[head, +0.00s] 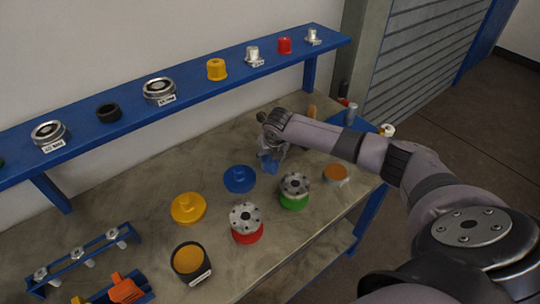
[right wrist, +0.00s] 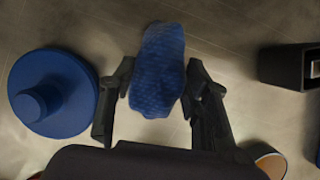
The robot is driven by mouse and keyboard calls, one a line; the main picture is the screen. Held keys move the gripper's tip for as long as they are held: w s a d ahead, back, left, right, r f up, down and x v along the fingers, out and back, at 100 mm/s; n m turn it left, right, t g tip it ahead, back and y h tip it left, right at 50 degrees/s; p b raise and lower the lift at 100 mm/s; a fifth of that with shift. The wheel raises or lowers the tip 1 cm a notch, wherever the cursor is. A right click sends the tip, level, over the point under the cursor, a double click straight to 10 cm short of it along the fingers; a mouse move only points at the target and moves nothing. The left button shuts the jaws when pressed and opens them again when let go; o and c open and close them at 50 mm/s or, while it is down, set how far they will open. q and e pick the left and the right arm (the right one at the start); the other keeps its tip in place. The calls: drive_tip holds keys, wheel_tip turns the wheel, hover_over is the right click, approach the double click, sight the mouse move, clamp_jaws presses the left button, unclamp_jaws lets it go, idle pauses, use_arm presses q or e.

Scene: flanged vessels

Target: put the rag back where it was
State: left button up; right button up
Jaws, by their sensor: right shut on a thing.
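The rag is a blue, textured cloth. In the right wrist view the rag (right wrist: 158,75) hangs between the two dark fingers of my right gripper (right wrist: 160,85), which is shut on it. In the head view the rag (head: 268,163) shows just below my right gripper (head: 272,145), over the back right part of the workbench (head: 150,190). I cannot tell whether the rag touches the bench top. My left gripper is not in view.
A blue flanged cap (head: 240,179) lies left of the rag; it also shows in the right wrist view (right wrist: 52,92). Flanged vessels with green (head: 294,202) and red (head: 247,234) bases stand nearer. A blue shelf (head: 190,92) with several parts runs behind. Bare bench lies left of the blue cap.

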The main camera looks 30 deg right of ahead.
drive_tip(key=shift+f, duration=0.1)
drive_tip(key=o, duration=1.1)
drive_tip(key=shift+r, duration=0.25)
drive_tip(key=b+v, duration=0.1)
drive_tip(key=v, duration=1)
drive_tip(key=shift+r, duration=0.4)
drive_tip(key=shift+s, duration=0.2)
